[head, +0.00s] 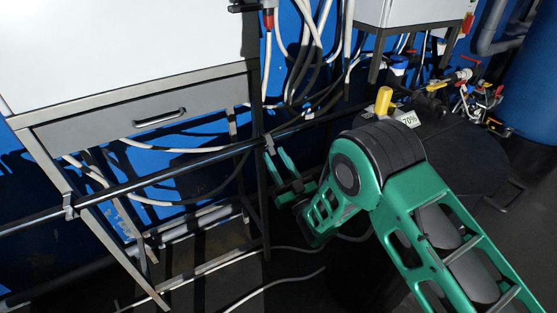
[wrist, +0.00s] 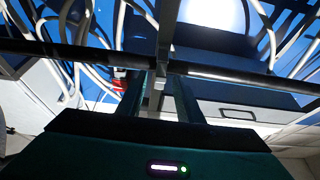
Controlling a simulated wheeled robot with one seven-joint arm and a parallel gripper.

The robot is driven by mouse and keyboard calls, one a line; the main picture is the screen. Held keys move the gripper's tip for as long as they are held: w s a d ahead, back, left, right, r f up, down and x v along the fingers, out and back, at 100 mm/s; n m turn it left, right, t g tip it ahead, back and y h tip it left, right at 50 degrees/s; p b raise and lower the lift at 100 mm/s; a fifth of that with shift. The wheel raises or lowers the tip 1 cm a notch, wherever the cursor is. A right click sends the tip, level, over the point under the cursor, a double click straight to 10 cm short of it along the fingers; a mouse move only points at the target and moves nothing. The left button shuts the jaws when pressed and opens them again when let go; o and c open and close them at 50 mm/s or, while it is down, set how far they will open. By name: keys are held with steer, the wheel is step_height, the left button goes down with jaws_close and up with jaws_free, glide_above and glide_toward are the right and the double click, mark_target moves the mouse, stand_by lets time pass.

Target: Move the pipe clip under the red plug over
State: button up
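The pipe clip (head: 269,143) is a small grey piece on the long black pipe (head: 180,174), near the bench leg. The red plug (head: 268,18) hangs on a white cable above it. In the wrist view the clip (wrist: 157,88) shows between my fingertips, and the red plug (wrist: 120,76) is just left of them. My gripper (head: 277,152) is green and reaches up to the pipe from below and in front. Its two fingers stand apart in the wrist view (wrist: 160,82), one on each side of the clip. I cannot tell whether either finger touches it.
Another clip (head: 69,206) sits far left on the pipe, and one more (head: 308,114) to the right. A white-topped bench with a grey drawer (head: 150,116) stands behind the pipe. Hoses and cables hang at the blue wall.

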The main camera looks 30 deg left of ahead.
jaws_close()
steer(key=shift+r, duration=0.1)
steer(key=shift+s+a+r+g+h, duration=0.1)
steer(key=shift+r+g+h, duration=0.3)
steer(key=shift+g+h, duration=0.3)
steer(key=shift+w+r+g+h, duration=0.2)
steer(key=shift+r+h, duration=0.1)
steer(key=shift+h, duration=0.4)
steer(key=shift+w+r+g+h, duration=0.1)
steer(key=shift+r+g+h, duration=0.15)
steer(key=shift+h, duration=0.45)
steer(key=shift+r, duration=0.1)
jaws_free()
